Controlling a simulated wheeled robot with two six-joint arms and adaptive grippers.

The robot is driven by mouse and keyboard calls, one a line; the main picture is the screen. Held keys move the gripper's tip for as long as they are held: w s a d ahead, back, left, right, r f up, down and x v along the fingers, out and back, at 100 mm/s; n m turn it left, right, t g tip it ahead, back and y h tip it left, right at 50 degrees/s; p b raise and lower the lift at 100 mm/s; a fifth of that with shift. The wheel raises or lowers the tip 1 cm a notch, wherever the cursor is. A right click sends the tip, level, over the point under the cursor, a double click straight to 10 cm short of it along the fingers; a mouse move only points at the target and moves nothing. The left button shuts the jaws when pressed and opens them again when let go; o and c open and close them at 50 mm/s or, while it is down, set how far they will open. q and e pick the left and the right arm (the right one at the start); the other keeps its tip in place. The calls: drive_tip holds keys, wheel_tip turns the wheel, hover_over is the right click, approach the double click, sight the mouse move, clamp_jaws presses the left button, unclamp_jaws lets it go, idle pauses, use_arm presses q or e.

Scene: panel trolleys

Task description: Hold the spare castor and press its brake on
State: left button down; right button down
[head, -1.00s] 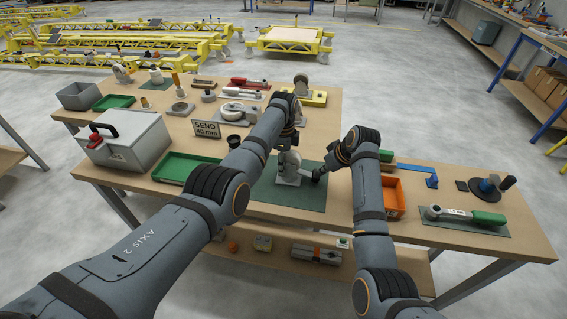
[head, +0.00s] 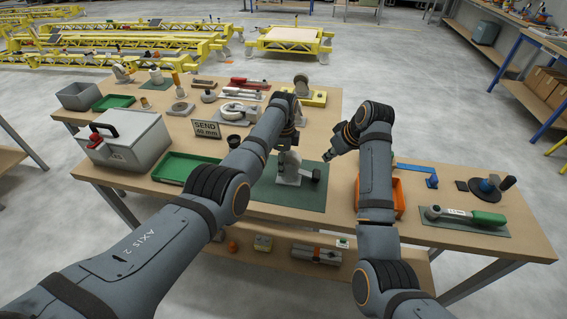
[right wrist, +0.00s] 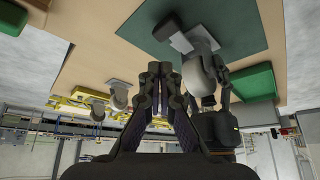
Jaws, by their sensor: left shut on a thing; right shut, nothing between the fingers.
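The spare castor (head: 289,168) stands on the dark green mat (head: 262,196) at the bench's front. My left gripper (head: 288,146) is shut on it from above and partly hides it. A grey piece with a dark end (head: 311,174) juts from its lower right side; whether the brake is on I cannot tell. My right gripper (head: 329,155) is shut and empty, up and to the right of the castor, apart from it. In the right wrist view its fingers (right wrist: 159,72) are closed together, with the pale castor (right wrist: 201,68) beside them.
An orange bin (head: 399,197) stands right of the mat, partly behind my right arm. A green tray (head: 184,168) lies left of it, with a grey case (head: 125,145) further left. A torque wrench (head: 462,215) lies at the front right.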

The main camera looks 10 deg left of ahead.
drive_tip(key=v, duration=0.9)
drive_tip(key=shift+d+r, duration=0.15)
drive_tip(key=shift+r, duration=0.15)
use_arm(q)
unclamp_jaws()
idle(0.3)
wheel_tip(320, 180, up, 12)
idle(0.4)
